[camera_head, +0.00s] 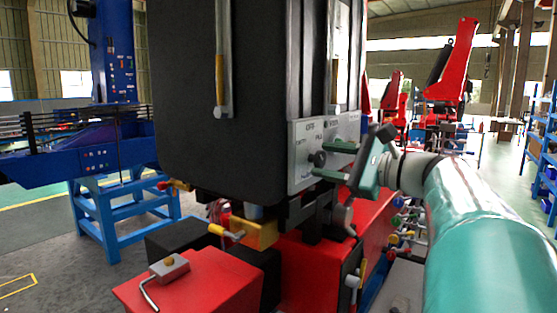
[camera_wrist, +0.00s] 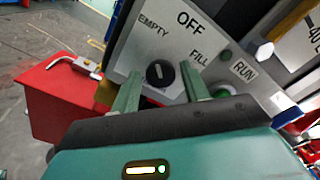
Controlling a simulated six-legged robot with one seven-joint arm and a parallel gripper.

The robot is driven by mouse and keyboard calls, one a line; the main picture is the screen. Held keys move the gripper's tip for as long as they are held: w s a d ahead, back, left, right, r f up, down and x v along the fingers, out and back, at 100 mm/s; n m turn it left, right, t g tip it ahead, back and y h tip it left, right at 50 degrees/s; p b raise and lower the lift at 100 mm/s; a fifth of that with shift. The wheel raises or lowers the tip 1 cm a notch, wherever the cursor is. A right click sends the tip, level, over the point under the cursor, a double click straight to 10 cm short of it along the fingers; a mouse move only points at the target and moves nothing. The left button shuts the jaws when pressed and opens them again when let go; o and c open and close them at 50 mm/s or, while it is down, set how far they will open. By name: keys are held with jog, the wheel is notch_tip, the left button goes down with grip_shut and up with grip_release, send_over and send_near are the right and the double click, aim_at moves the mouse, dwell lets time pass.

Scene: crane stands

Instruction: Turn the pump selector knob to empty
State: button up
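The black round selector knob (camera_wrist: 160,73) sits on a light grey panel (camera_wrist: 140,50) marked EMPTY to its left, OFF above right and FILL to its right. A short pale mark on the knob runs nearly upright in the wrist view; which label it points at is hard to tell. In the head view the knob (camera_head: 318,159) is at the left of my fingertips. My gripper (camera_wrist: 161,78) is open, with one green finger on each side of the knob. A gap shows between the knob and each finger in the wrist view. My gripper also shows in the head view (camera_head: 327,160).
A green button (camera_wrist: 221,88) beside the RUN label is close to my right finger in the wrist view. A large black cabinet (camera_head: 225,90) stands left of the panel. A red box with a bent metal lever (camera_head: 165,272) is below left. Coloured valve handles (camera_head: 405,230) are beneath my arm.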

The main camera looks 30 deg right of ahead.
jog(key=shift+o, duration=0.4)
jog(key=v, duration=1.3)
jog(key=shift+s, duration=0.4)
jog(key=shift+d, duration=0.1)
